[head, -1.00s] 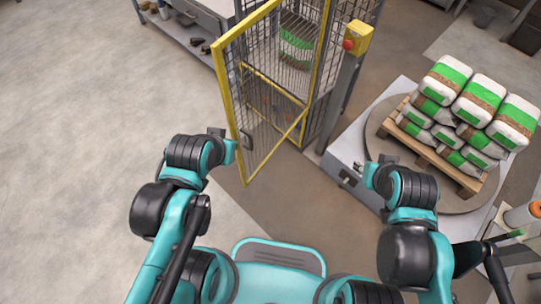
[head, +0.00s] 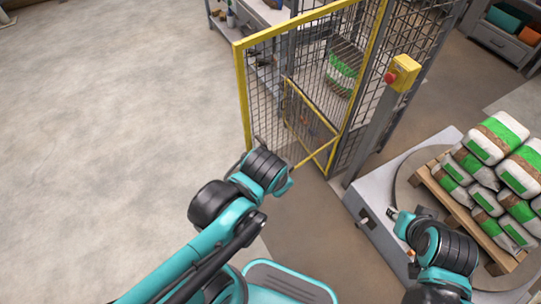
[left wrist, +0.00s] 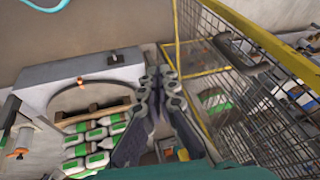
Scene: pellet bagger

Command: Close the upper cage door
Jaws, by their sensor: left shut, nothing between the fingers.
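The cage door (head: 242,92) has a yellow frame and dark wire mesh; in the head view it stands open, swung out to the left of the cage. In the left wrist view the door (left wrist: 262,36) fills the right side, with a dark handle (left wrist: 236,47) on its mesh. My left gripper (left wrist: 158,76) is shut and empty, beside the door and apart from the handle. In the head view my left wrist covers the door's lower part and hides the fingertips. My right gripper (head: 393,213) is low beside the turntable; its fingers are too small to judge.
A post with a yellow box and red button (head: 391,77) stands right of the cage. A grey turntable base (head: 372,205) carries a pallet (head: 458,207) of green-and-white bags (head: 496,138). A workbench (head: 262,12) stands behind the door. The floor at left is clear.

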